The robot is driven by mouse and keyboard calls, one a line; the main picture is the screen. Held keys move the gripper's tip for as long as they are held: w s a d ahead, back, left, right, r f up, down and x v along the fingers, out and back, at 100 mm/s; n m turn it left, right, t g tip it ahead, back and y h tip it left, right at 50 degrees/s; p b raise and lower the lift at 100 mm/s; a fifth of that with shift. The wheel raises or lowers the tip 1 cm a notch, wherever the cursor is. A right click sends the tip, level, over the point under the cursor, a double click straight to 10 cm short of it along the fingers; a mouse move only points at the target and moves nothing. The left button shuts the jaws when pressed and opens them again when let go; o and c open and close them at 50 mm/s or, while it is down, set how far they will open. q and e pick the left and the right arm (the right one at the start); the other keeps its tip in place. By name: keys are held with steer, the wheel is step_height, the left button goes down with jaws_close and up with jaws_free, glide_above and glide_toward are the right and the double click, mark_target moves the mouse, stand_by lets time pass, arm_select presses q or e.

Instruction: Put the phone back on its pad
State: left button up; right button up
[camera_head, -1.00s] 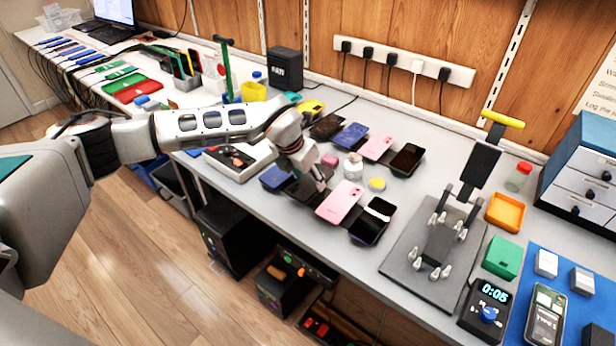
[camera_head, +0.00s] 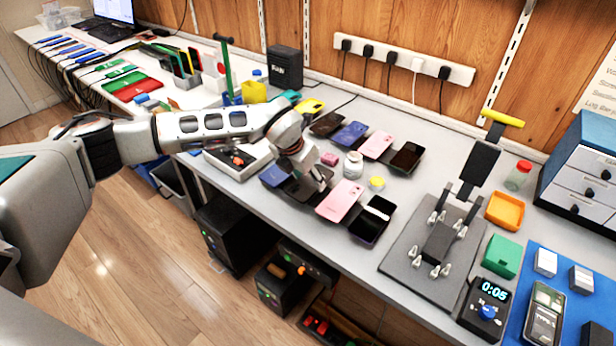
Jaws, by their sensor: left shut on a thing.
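My left gripper (camera_head: 312,174) points down over the near row of phone pads, with its fingers shut on a dark phone (camera_head: 302,190). The phone is low, at the second pad place from the left. The fingers partly cover it, and I cannot tell whether it rests flat on the pad beneath. A blue phone (camera_head: 274,176) lies to its left and a pink phone (camera_head: 340,200) to its right. A dark purple phone (camera_head: 369,228) lies at the right end of this row. My right gripper is not in view.
Behind is a second row with a blue phone (camera_head: 350,134), a pink phone (camera_head: 376,146) and a black phone (camera_head: 406,157). A small white jar (camera_head: 353,165) and a yellow-lidded pot (camera_head: 376,184) stand between the rows. A grey clamp fixture (camera_head: 410,285) stands to the right.

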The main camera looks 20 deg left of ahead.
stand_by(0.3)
arm_select(q)
steer(key=o, duration=1.8)
steer(key=shift+c, duration=0.2)
steer(key=shift+r+p, duration=0.55)
steer(key=shift+r, duration=0.15)
steer(key=shift+r+p, duration=1.35)
steer(key=shift+r, duration=0.7)
steer(key=shift+r+p, duration=0.7)
steer(key=shift+r, duration=0.65)
